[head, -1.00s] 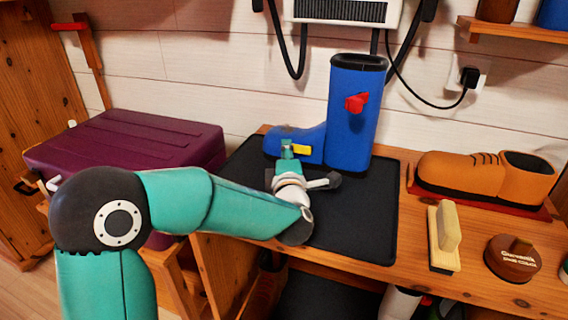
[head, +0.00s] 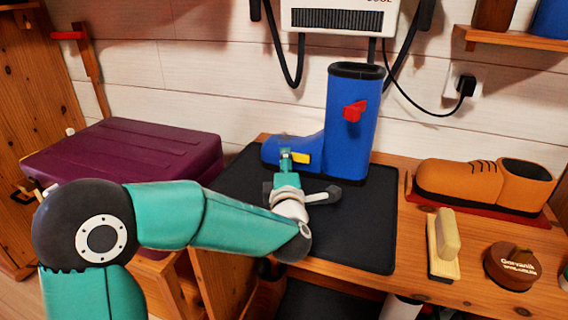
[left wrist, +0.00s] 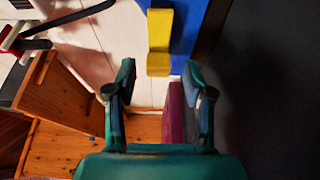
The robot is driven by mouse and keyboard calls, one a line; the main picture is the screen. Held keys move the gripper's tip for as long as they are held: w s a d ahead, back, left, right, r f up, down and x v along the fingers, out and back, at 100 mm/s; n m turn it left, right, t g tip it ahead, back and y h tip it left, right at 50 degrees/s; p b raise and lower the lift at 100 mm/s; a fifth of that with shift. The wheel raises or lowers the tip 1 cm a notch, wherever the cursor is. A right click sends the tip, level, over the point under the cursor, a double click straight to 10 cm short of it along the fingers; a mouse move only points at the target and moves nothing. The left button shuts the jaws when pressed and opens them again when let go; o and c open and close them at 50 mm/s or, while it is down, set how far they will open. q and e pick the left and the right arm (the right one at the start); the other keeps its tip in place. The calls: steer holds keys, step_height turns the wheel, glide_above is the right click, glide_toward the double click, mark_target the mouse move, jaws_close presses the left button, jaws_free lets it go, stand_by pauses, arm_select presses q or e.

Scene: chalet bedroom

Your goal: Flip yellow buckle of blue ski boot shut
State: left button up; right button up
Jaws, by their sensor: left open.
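The blue ski boot (head: 350,120) stands upright on a black mat (head: 350,230), its toe pointing left. Its yellow buckle (head: 302,158) sits on the low front part and sticks out from the boot; a red buckle (head: 354,111) is on the shaft. My left gripper (head: 286,158) is at the toe, just left of the yellow buckle in the head view. In the left wrist view my left gripper (left wrist: 159,80) is open and empty, and the yellow buckle (left wrist: 159,42) lies just beyond the fingertips, between their lines. I see no contact. My right gripper is out of view.
A purple case (head: 130,155) is at the left. An orange shoe (head: 485,187), a brush (head: 442,245) and a round brown tin (head: 512,265) are on the bench at the right. A heater (head: 335,18) with black hoses hangs behind the boot. The mat's front right is clear.

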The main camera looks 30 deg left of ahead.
arm_select(q)
steer(key=v, duration=1)
steer(key=shift+s+d, duration=0.15)
steer(key=shift+s, duration=0.05)
steer(key=shift+f, duration=0.1)
